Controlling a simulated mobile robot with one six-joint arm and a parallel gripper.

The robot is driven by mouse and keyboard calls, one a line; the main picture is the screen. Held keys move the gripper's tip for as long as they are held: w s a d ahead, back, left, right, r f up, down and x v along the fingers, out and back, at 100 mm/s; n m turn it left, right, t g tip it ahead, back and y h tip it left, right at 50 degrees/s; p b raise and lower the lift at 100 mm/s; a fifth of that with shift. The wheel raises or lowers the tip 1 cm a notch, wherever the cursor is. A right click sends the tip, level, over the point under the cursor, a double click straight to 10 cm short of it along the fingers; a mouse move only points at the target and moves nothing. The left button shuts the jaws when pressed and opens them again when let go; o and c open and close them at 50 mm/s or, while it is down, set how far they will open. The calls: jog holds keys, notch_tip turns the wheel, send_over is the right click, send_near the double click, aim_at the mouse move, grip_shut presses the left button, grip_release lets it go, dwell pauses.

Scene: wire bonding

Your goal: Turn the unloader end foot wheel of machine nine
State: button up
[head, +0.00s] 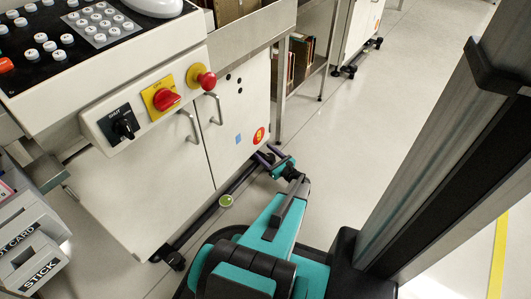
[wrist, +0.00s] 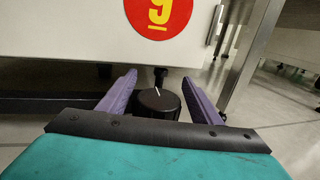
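Machine nine (head: 150,185) is a white cabinet with a red round label bearing a yellow 9 (head: 259,135). The label also shows at the top of the wrist view (wrist: 158,12). The foot wheel (wrist: 158,104) is a black knob with a white pointer line, low under the cabinet edge. My gripper (wrist: 160,92) is open, with one purple finger on each side of the wheel and visible gaps between fingers and wheel. In the head view my gripper (head: 268,157) is at the cabinet's lower right corner; I cannot make out the wheel there.
A dark rail (head: 215,208) runs along the cabinet's base, with a round green-faced bubble level (head: 226,201) on it. A metal frame leg (wrist: 250,60) stands close to the right of my gripper. The pale floor (head: 370,90) to the right is clear.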

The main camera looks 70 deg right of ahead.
jog(key=c, duration=1)
jog(key=shift+s+d, duration=0.1)
jog(key=shift+d, duration=0.2)
jog(key=shift+a, duration=0.15)
jog(key=shift+r+n+t+y+p, duration=0.1)
jog(key=shift+n+t+y+p, duration=0.35)
jog(key=shift+y+p, duration=0.4)
